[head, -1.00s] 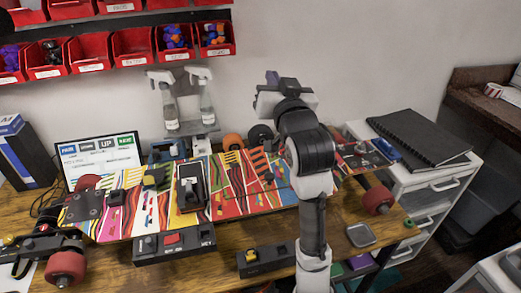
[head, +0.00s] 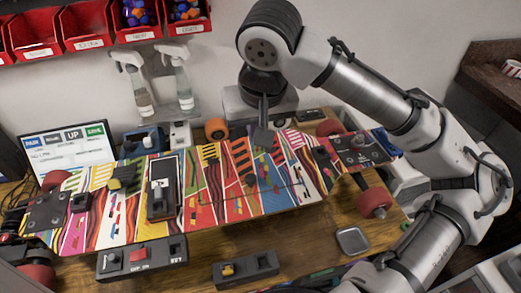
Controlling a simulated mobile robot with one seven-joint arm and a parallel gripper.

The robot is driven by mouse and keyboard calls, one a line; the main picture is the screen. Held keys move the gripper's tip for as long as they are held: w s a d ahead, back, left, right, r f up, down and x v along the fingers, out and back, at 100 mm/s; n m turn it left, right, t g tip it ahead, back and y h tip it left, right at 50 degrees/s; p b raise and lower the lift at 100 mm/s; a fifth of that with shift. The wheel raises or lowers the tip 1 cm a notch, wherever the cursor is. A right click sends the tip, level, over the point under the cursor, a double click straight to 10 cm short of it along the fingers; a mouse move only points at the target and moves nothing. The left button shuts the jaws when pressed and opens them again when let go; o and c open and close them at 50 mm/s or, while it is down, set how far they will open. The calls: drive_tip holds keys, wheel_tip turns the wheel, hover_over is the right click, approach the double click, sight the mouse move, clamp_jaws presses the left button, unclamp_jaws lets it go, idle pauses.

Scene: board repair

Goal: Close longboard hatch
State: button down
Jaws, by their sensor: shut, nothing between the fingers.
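The longboard (head: 105,225) lies across the workbench in the head view, with multicoloured stripes on its deck. A black-framed recess (head: 154,205) with a pale part inside sits left of the deck's middle. Thin seams cross the deck right of the middle; I cannot tell which part is the hatch or how far it stands open. My gripper (head: 264,137) points down over the back edge of the deck, right of the middle. Its fingers are shut and empty. I cannot tell whether the tips touch the deck. My gripper hides part of the board's back edge.
Two spray bottles (head: 140,88) stand on a shelf behind the board. A screen (head: 68,150) stands at the back left. Switch boxes (head: 142,258) lie along the front of the bench. An orange wheel (head: 216,129) sits behind the board. A small grey tray (head: 352,241) lies front right.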

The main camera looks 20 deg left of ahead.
drive_tip(key=f, duration=0.1)
drive_tip(key=p, duration=0.2)
hover_over(252, 175)
drive_tip(key=f, duration=0.7)
drive_tip(key=s+f, duration=0.1)
drive_tip(key=f, duration=0.3)
drive_tip(key=shift+d+f, duration=0.2)
drive_tip(key=shift+d, duration=0.15)
drive_tip(key=shift+f, duration=0.65)
